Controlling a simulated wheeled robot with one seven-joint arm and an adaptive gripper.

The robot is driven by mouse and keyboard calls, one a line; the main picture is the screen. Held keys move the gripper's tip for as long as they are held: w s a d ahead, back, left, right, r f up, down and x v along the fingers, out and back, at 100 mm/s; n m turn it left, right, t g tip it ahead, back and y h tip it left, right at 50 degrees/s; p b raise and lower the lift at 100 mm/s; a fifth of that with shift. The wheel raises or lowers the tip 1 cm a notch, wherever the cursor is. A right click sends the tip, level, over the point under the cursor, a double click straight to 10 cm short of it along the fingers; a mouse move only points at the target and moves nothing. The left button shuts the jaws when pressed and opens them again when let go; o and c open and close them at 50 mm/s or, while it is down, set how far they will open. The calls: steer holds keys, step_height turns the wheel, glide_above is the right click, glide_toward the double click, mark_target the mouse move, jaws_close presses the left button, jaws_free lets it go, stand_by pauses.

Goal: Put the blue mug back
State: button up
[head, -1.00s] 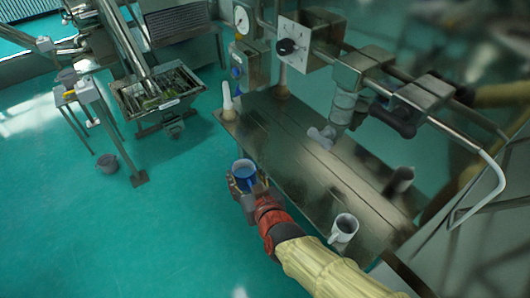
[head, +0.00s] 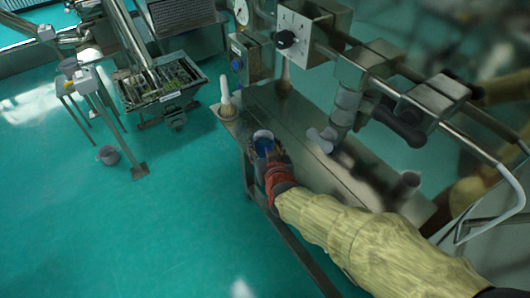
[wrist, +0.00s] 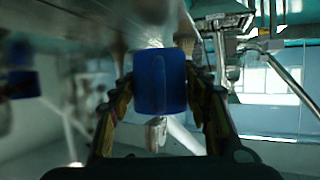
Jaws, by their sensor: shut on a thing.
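The blue mug (head: 263,141) is upright in the head view, at the left front edge of the metal table (head: 306,167). My gripper (head: 268,156) is shut on it from the near side. In the wrist view the blue mug (wrist: 160,82) sits between the two fingers of my gripper (wrist: 162,100), with its handle facing the camera. The mug is close to the table edge; I cannot tell whether it touches the top. My sleeve covers the near right part of the table.
A white cone-shaped object (head: 227,100) stands at the table's far left corner. Pipes and a valve (head: 345,105) hang over the table. A grey cup-like object (head: 405,187) stands toward the right. The middle of the tabletop is bare.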

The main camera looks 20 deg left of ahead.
mark_target(265, 143)
steer(key=w+f+b, duration=0.1)
steer(key=w+f, duration=0.2)
steer(key=w+a+f, duration=0.1)
steer(key=w+f, duration=0.2)
steer(key=shift+a+b, duration=0.2)
steer(key=shift+b, duration=0.2)
steer(key=shift+w+a+f, duration=0.1)
steer(key=shift+w+f, duration=0.35)
steer(key=shift+f, duration=0.2)
steer(key=shift+f+b, duration=0.55)
steer(key=shift+f, duration=0.75)
steer(key=shift+f, duration=0.2)
steer(key=o, duration=1.3)
steer(key=shift+c, duration=0.2)
steer(key=shift+r, duration=0.1)
